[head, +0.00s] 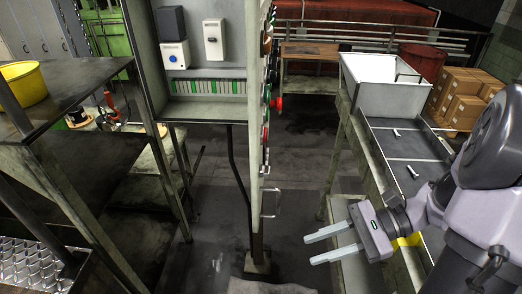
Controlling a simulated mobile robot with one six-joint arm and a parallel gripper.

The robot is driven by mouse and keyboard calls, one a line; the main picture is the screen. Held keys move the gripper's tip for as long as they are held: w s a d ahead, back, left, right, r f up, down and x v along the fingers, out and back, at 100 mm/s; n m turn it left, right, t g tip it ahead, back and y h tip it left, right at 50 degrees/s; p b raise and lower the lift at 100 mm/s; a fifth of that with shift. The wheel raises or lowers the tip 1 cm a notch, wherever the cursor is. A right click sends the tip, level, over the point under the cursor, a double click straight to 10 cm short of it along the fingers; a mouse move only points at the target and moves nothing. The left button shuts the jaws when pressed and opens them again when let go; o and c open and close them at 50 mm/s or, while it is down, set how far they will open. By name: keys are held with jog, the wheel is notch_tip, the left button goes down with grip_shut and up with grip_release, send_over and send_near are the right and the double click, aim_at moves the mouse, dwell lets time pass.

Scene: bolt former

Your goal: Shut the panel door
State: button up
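The electrical panel (201,56) is a grey cabinet at the upper middle of the head view. Its front is open, showing a dark box, a white switch box and a row of terminals. The panel door (254,150) stands swung out toward me and appears nearly edge-on. Red, green and black buttons stick out from its right face, and a metal handle (276,204) sits low on that face. My gripper (311,248) is open and empty, to the right of and below the handle, with its fingers pointing left. It appears apart from the door.
A steel table (62,84) with a yellow bucket (22,83) stands on the left. On the right is a long bench (400,143) with a white bin (381,82) and small bolts. Cartons (466,93) are stacked behind. Dark floor is clear between door and bench.

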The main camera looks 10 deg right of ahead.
jog(key=d+r+m+t+y+p, duration=0.2)
jog(key=d+r+m+t+p, duration=0.4)
jog(key=d+t, duration=0.15)
send_near(277, 213)
jog(key=w+a+r, duration=0.1)
jog(key=w+a, duration=0.1)
jog(key=w+a+r, duration=0.1)
jog(key=a, duration=0.2)
jog(key=w+a+r, duration=0.1)
jog(key=w+a, duration=0.1)
jog(key=a, duration=0.1)
jog(key=shift+w+a+r, duration=0.2)
jog(key=shift+w, duration=0.15)
grip_shut()
dwell(0.5)
